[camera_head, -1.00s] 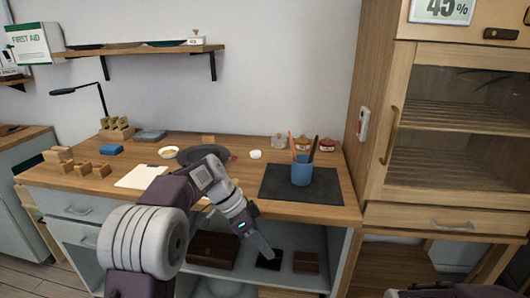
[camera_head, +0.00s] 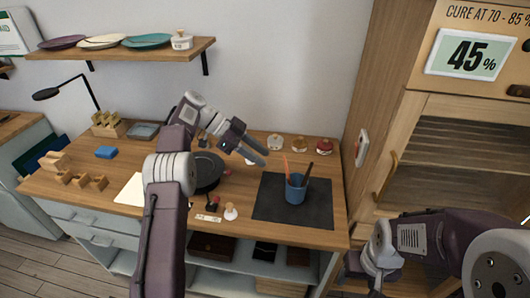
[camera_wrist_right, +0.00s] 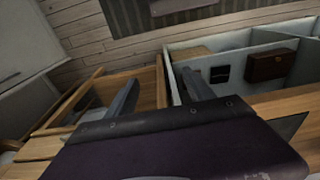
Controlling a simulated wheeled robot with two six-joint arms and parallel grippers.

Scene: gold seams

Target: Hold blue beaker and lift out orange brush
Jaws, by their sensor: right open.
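The blue beaker (camera_head: 296,193) stands upright on a dark mat (camera_head: 267,203) on the right of the wooden workbench. The orange brush (camera_head: 286,166) stands in it, leaning left, beside a dark brush (camera_head: 308,174). Their lower ends are hidden inside the beaker. My left gripper (camera_head: 266,158) is open and empty above the bench, left of and behind the beaker, apart from it. My right arm is at the lower right, off the bench. In the right wrist view my right gripper (camera_wrist_right: 159,75) has its fingers spread with nothing between them.
A dark plate (camera_head: 208,170), a small white-based item (camera_head: 231,212) and a blue block (camera_head: 106,152) lie on the bench. Jars (camera_head: 300,143) line the back. A tall cabinet (camera_head: 440,130) stands at the right. A shelf (camera_head: 120,48) hangs above.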

